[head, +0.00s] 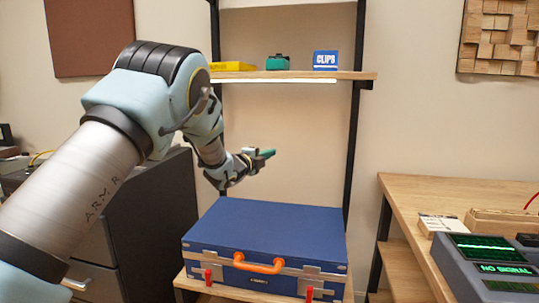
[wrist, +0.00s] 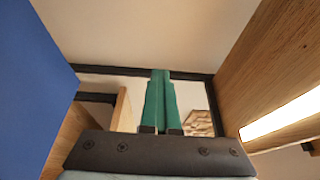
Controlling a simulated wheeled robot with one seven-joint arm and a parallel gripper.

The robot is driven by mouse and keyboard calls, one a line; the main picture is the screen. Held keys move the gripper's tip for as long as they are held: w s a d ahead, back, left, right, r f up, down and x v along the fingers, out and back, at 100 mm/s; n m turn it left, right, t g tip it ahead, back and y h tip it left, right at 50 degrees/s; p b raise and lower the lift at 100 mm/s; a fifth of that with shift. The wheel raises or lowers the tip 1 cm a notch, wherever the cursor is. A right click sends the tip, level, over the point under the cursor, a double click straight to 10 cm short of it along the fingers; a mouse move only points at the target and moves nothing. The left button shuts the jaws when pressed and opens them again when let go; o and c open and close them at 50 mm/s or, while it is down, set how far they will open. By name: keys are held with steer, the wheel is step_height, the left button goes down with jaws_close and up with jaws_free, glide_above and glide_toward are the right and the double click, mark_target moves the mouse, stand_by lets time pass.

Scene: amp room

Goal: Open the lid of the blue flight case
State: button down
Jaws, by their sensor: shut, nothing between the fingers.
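The blue flight case (head: 265,233) sits on a low wooden stand in the head view, its lid down. An orange handle (head: 258,263) is on its front, with a red latch (head: 209,277) to the left and another red latch (head: 309,293) to the right. My gripper (head: 268,153) is above the back left part of the case, apart from it, fingers pointing right. In the wrist view its green fingers (wrist: 160,100) are together with nothing held. A blue surface (wrist: 35,90), likely the case's lid, fills the left edge there.
A wooden shelf (head: 290,75) with a lit strip is above my gripper, holding a blue CLIPS box (head: 325,60), a teal item and a yellow box. A dark cabinet (head: 150,225) stands left. A wooden desk (head: 425,188) with a grey device (head: 490,270) is right.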

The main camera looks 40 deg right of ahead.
steer(key=c, duration=1.6)
jaws_free()
steer(key=c, duration=1)
jaws_free()
steer(key=s+a+b, duration=0.2)
steer(key=a, duration=0.8)
steer(key=shift+a, duration=0.35)
steer(key=shift+c, duration=0.2)
